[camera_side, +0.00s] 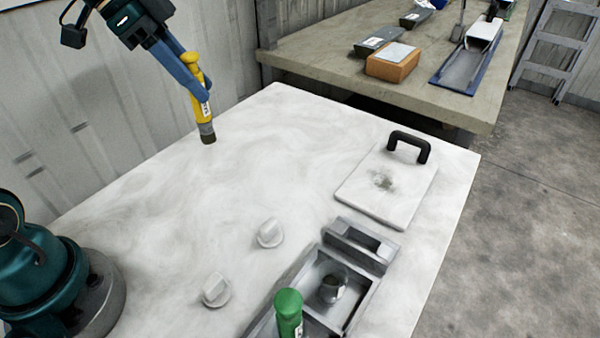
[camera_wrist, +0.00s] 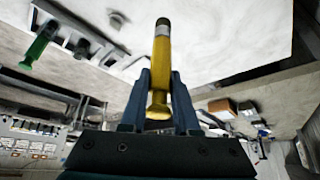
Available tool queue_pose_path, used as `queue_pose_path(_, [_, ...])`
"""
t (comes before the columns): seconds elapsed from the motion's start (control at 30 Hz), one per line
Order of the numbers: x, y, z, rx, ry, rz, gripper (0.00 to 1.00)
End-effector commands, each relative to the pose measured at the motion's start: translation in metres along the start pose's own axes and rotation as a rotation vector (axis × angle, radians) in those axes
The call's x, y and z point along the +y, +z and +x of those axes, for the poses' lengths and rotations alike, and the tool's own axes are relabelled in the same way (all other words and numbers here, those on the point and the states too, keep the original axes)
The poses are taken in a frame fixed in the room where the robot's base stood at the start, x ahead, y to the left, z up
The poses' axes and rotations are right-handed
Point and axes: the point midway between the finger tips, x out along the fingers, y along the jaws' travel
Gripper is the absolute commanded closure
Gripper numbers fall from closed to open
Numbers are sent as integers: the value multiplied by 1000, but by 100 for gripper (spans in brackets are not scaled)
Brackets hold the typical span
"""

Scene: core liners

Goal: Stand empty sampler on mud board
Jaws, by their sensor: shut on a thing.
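My gripper (camera_side: 197,92) is shut on a yellow sampler (camera_side: 200,106) with a dark grey lower end, held nearly upright with a slight tilt. The dark end shows against the far-left edge of the white table; I cannot tell its height above it. In the wrist view the yellow sampler (camera_wrist: 161,50) lies between the fingers (camera_wrist: 160,88). The mud board (camera_side: 378,190), a white slab with a black handle and a dark smudge, lies at the table's right side, well away from my gripper. Whether the sampler is empty cannot be seen.
Two white knobs (camera_side: 270,233) (camera_side: 216,290) sit on the table (camera_side: 190,200). The table's middle is clear. A bench (camera_side: 330,60) stands behind.

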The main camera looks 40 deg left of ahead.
Motion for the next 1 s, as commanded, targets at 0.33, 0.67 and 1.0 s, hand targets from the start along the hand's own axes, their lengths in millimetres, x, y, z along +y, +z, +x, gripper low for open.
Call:
queue_pose_path(0.33, [-15,1,23,-1,-8,-20,100])
queue_pose_path(0.67, [20,-31,90,-4,-7,-18,100])
queue_pose_path(1.0, [33,-41,123,-3,-12,-25,100])
